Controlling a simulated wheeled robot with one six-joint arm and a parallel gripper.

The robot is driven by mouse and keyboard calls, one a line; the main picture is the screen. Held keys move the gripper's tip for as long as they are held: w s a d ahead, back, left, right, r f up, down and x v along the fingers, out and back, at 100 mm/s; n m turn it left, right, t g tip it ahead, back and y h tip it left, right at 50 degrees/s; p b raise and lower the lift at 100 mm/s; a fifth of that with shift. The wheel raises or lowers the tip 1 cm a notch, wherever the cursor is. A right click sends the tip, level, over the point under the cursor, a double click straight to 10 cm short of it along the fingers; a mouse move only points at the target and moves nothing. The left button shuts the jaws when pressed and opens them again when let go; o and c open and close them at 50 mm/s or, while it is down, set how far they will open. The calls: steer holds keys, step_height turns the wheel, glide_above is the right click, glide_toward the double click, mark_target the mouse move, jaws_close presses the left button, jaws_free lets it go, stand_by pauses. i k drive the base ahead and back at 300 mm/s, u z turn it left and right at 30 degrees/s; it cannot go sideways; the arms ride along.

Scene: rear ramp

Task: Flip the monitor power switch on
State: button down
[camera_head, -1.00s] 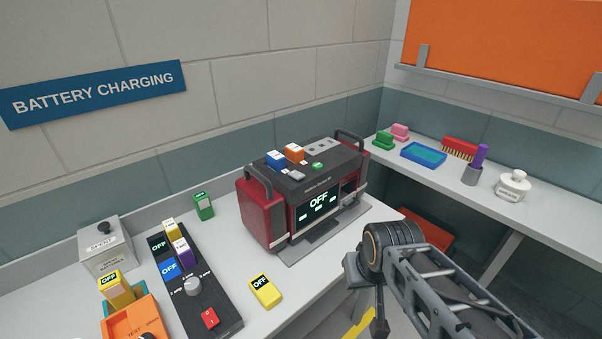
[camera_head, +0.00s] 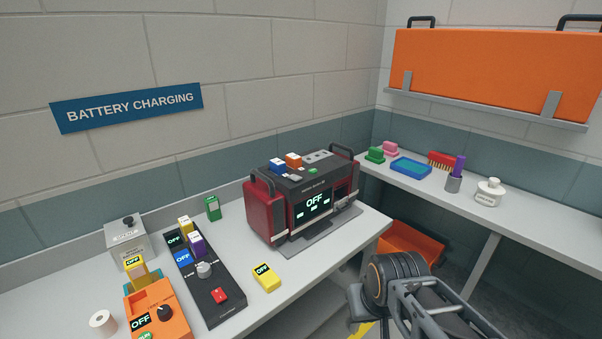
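The likely monitor is a red and black unit (camera_head: 270,212) with two carry handles on the bench. Its front screen (camera_head: 314,204) reads OFF. Blue, orange and green parts sit on its top, and I cannot tell which part is its power switch. My gripper (camera_head: 358,308) is at the lower right, in front of and below the unit, apart from it and clear of the bench top. It is seen from behind and partly hidden by my arm, so I cannot tell whether its fingers are open or shut.
A black panel (camera_head: 228,310) with switches, a knob and a red rocker lies left on the bench (camera_head: 310,262). A yellow device (camera_head: 266,278), a green device (camera_head: 212,208), an orange charger (camera_head: 170,325) and a grey box (camera_head: 128,243) are nearby. A side shelf (camera_head: 440,190) holds small items.

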mark_target(295, 178)
steer(key=z, duration=0.45)
steer(key=i, duration=0.7)
steer(key=u, duration=1.85)
